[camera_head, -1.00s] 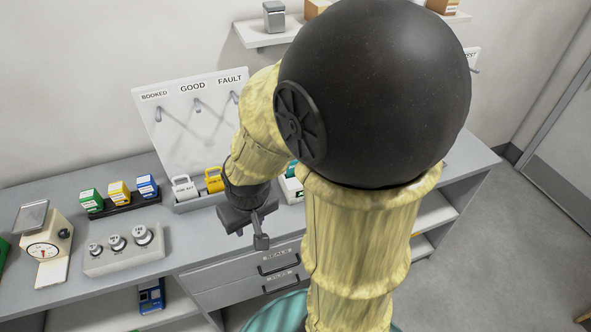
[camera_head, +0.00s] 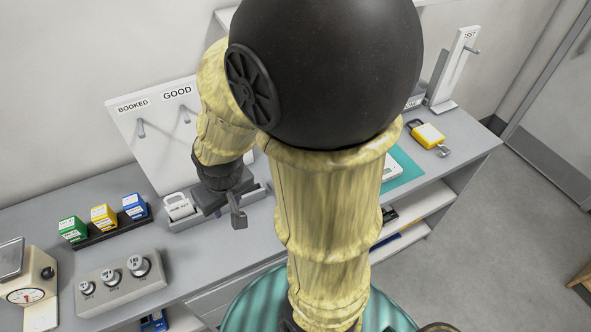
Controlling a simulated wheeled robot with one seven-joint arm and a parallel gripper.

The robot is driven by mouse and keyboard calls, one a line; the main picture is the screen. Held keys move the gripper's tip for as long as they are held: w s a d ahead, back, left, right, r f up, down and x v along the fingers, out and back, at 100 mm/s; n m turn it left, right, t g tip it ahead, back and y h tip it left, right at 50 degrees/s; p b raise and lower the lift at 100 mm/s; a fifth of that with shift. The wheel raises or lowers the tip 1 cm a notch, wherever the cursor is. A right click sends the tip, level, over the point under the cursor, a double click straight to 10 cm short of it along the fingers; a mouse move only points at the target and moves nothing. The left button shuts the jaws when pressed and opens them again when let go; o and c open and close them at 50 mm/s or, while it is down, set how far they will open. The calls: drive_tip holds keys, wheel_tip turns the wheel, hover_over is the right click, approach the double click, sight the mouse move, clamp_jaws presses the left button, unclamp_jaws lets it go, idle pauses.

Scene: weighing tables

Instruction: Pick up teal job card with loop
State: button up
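I cannot make out a teal job card with a loop; my arm hides the middle of the bench. A flat teal area (camera_head: 407,171) shows on the bench right of my arm, with a white item (camera_head: 390,168) by it; no loop shows on it. My gripper (camera_head: 236,209) points down over the front of the grey card tray (camera_head: 255,194). One finger shows clearly, so its opening is unclear, and I see nothing held. A white looped card (camera_head: 178,206) sits in the tray just left of my gripper.
A board with hooks (camera_head: 150,140) stands behind the tray. Weights (camera_head: 138,265), coloured boxes (camera_head: 103,216) and a dial scale (camera_head: 28,290) stand left. A yellow padlock-like item (camera_head: 427,136) and a TEST stand (camera_head: 453,68) are at the right.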

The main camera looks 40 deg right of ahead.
drive_tip(key=shift+s, duration=0.1)
drive_tip(key=shift+f, duration=0.1)
drive_tip(key=w+d+f+n+g+h+b, duration=0.1)
drive_tip(key=d+f+n+g+h+b, duration=0.1)
drive_tip(key=d+f+n+h+b, duration=0.2)
drive_tip(key=w+d+f+n+g+h+b, duration=0.1)
drive_tip(key=d+f+n+g+h+b, duration=0.2)
drive_tip(key=d+f+b, duration=0.3)
drive_tip(key=w+d+f+n+g+h+b, duration=0.2)
drive_tip(key=d+f+n+h+b, duration=0.2)
drive_tip(key=f, duration=0.5)
drive_tip(key=shift+d+n+g+h+b, duration=0.4)
drive_tip(key=shift+d+h+b, duration=0.2)
drive_tip(key=shift+d+b, duration=0.25)
drive_tip(key=w+n+h+b, duration=0.1)
drive_tip(key=w+d+r+n+h, duration=0.1)
drive_tip(key=w+h, duration=0.1)
drive_tip(key=w+r+n+t+h+b, duration=0.1)
drive_tip(key=w+h, duration=0.1)
drive_tip(key=shift+w+d+n+b, duration=0.1)
drive_tip(key=shift+d+n+b, duration=0.2)
drive_tip(key=shift+d, duration=0.05)
